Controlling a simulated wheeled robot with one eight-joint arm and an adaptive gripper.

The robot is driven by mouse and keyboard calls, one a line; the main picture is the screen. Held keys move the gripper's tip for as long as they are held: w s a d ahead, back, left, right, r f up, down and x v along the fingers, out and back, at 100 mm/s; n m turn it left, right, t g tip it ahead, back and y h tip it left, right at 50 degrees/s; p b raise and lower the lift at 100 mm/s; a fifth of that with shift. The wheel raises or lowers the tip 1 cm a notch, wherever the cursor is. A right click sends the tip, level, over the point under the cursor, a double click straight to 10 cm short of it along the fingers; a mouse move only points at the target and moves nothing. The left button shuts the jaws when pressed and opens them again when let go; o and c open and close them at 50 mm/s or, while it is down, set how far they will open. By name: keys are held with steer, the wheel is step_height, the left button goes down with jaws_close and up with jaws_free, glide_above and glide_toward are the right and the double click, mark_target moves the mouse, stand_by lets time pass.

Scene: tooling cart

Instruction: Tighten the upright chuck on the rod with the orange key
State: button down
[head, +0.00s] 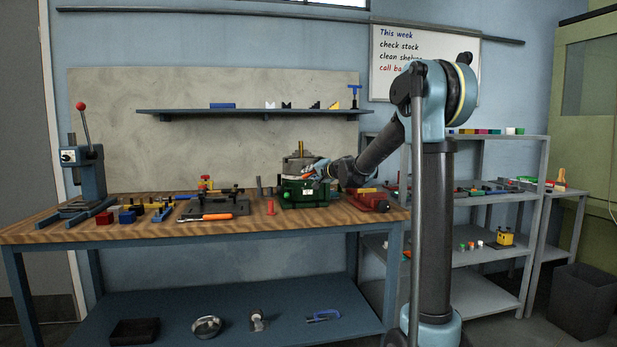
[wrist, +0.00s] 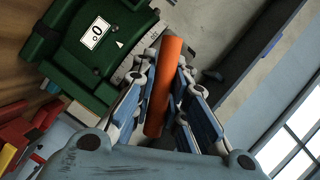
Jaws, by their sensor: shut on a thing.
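The upright chuck (head: 299,164) is a grey cylinder on a green base (head: 301,193) with a white label, on the wooden bench. A brass-coloured rod (head: 301,148) stands upright from its top. My gripper (head: 314,170) is at the chuck's right side and is shut on the orange key (head: 306,174). In the wrist view the orange key (wrist: 164,85) lies between the two blue-and-grey fingers of my gripper (wrist: 166,62). The green base (wrist: 97,45) fills the upper left there. The key's far tip is hidden, so I cannot tell whether it sits in the chuck.
A red vise (head: 366,201) stands just right of the base. A small red part (head: 270,207) and a dark mat (head: 214,211) with an orange-handled tool lie to the left. A blue press (head: 88,175) stands at the far left. A wall shelf (head: 250,112) runs above.

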steer(key=shift+s+d+r, duration=0.1)
steer(key=shift+s+d, duration=0.05)
steer(key=shift+s, duration=0.45)
steer(key=shift+s+d, duration=0.15)
steer(key=shift+s, duration=0.4)
steer(key=n+h, duration=0.2)
steer(key=n, duration=0.1)
steer(key=shift+a+n+g, duration=0.1)
steer(key=shift+n+g, duration=0.2)
steer(key=n+h, duration=0.2)
steer(key=n, duration=0.1)
steer(key=n+h, duration=0.2)
steer(key=n, duration=0.1)
steer(key=shift+t, duration=0.4)
steer(key=shift+n+t+h, duration=0.4)
steer(key=shift+n+h, duration=0.7)
steer(key=shift+n, duration=0.4)
steer(key=shift+w+a, duration=0.1)
steer(key=shift+w, duration=0.7)
